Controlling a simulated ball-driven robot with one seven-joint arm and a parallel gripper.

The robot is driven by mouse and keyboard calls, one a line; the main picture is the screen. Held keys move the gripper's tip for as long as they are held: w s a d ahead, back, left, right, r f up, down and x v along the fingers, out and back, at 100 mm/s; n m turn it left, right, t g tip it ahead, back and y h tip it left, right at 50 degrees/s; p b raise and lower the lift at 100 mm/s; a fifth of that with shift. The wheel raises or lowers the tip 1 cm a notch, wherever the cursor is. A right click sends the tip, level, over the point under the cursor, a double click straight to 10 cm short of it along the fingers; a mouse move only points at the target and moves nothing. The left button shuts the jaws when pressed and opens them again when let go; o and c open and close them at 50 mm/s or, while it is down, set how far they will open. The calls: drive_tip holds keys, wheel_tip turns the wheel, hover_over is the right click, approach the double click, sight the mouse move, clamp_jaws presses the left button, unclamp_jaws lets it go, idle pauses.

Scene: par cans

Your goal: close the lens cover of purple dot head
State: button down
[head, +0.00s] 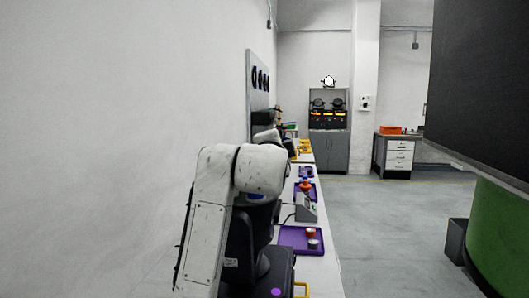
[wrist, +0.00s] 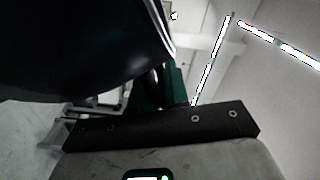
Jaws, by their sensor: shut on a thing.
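The purple dot head (head: 245,240) is a large black lamp housing at the bottom of the head view, partly behind my white arm. Its purple dot (head: 276,292) shows at the lower edge, beside a yellow handle. In the wrist view, a big dark curved shape (wrist: 75,45) fills the upper left, close to the camera. My gripper (wrist: 160,98) shows in part behind the black screwed bar; it is hidden by my arm in the head view. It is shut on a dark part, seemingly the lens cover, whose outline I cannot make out. The cover's angle cannot be told.
A white wall is at left.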

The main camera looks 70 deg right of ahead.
drive_tip(key=s+f+m+b, duration=0.3)
drive_tip(key=f+m+b, duration=0.2)
drive_tip(key=f+b, duration=0.2)
drive_tip(key=shift+s+d+f+m+b, duration=0.2)
drive_tip(key=shift+s+f+m+b, duration=0.15)
drive_tip(key=shift+f, duration=0.7)
drive_tip(key=c, duration=1.2)
unclamp_jaws()
drive_tip(key=s+a, duration=0.1)
drive_tip(key=a, duration=0.9)
drive_tip(key=shift+s+a+b, duration=0.2)
drive_tip(key=shift+a+b, duration=0.1)
drive_tip(key=shift+a, duration=0.1)
